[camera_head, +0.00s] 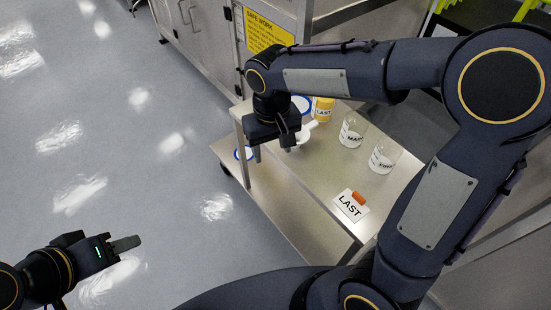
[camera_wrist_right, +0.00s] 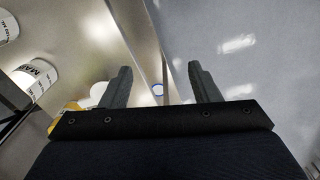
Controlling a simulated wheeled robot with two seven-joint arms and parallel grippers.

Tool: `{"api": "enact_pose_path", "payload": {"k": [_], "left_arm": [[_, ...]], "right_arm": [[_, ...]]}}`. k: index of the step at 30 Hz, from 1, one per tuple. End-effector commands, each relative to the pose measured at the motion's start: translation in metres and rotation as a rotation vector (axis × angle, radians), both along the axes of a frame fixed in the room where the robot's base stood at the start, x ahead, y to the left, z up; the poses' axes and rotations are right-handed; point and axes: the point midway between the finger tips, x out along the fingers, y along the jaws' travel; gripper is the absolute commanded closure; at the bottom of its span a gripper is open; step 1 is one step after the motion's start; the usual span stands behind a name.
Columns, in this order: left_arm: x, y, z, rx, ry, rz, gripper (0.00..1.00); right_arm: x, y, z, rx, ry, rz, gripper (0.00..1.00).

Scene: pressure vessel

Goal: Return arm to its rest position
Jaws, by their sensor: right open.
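My right arm reaches across the steel cart (camera_head: 313,190) in the head view. My right gripper (camera_head: 271,150) points down over the cart's left edge, close to a white dish (camera_head: 303,136). In the right wrist view my right gripper (camera_wrist_right: 159,68) has its two fingers apart with nothing between them. My left gripper (camera_head: 125,244) is at the lower left over bare floor. Its fingers overlap in this view, so its opening is hidden; no object shows at it.
On the cart stand a yellow jar (camera_head: 323,109), two labelled glass beakers (camera_head: 352,130) (camera_head: 384,157) and a "LAST" card (camera_head: 350,206) with an orange piece (camera_head: 359,198). A steel cabinet (camera_head: 205,35) stands behind. The floor (camera_head: 110,130) to the left is clear.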

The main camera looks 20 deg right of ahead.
Motion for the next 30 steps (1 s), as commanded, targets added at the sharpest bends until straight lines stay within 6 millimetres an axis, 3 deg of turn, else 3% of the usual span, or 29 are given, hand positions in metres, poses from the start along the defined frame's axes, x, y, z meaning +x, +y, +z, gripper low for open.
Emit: {"api": "enact_pose_path", "payload": {"k": [21,26,30], "left_arm": [[0.000,0.000,-0.001,0.000,0.000,0.000,0.61],[0.000,0.000,-0.001,0.000,0.000,0.000,0.61],[0.000,0.000,-0.001,0.000,0.000,0.000,0.61]], "right_arm": [[-0.003,0.000,0.001,0.006,-0.003,-0.003,0.44],[-0.022,-0.026,0.017,0.083,-0.037,-0.045,0.44],[-0.061,-0.061,0.034,0.200,-0.116,-0.111,0.44]]}}
